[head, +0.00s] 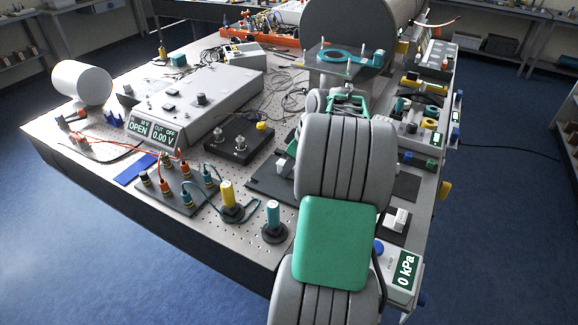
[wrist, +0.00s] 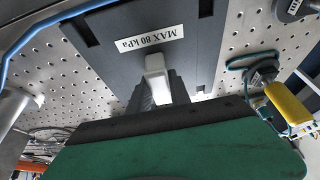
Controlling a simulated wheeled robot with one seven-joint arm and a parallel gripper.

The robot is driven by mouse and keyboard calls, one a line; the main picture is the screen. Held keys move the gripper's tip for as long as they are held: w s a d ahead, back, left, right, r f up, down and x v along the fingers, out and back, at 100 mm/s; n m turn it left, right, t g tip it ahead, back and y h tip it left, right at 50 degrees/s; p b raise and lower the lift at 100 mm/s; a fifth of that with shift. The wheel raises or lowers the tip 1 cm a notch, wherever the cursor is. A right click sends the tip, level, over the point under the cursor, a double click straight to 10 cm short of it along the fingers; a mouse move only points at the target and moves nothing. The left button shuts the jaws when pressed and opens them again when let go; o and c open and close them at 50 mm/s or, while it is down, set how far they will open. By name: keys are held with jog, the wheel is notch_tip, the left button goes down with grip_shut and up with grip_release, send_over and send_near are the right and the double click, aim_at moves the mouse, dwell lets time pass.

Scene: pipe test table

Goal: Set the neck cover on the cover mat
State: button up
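My gripper (wrist: 163,90) shows in the wrist view as dark stepped finger parts beyond my green housing. A pale, smooth piece (wrist: 156,68) stands at the fingertips; I cannot tell whether it is part of the gripper or a held thing. It lies over a dark plate (wrist: 195,62) labelled "MAX 80 kPa". In the head view my arm hides most of the gripper. A flat blue mat (head: 135,169), possibly the cover mat, lies bare at the left front of the table. I cannot identify the neck cover for certain.
Yellow (head: 228,195) and teal (head: 273,215) upright posts and a wired terminal board (head: 180,190) stand near the blue mat. A grey power supply (head: 195,105) is behind it. A clear plate with a teal ring (head: 335,55) stands at the back. A pressure display (head: 404,272) is at front right.

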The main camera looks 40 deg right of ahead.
jog(key=o, duration=0.4)
jog(key=shift+o, duration=0.2)
jog(key=shift+r, duration=0.1)
jog(key=shift+r, duration=0.3)
jog(key=p+v, duration=0.1)
jog(key=v, duration=1)
jog(key=shift+r, duration=0.3)
jog(key=shift+s, duration=0.1)
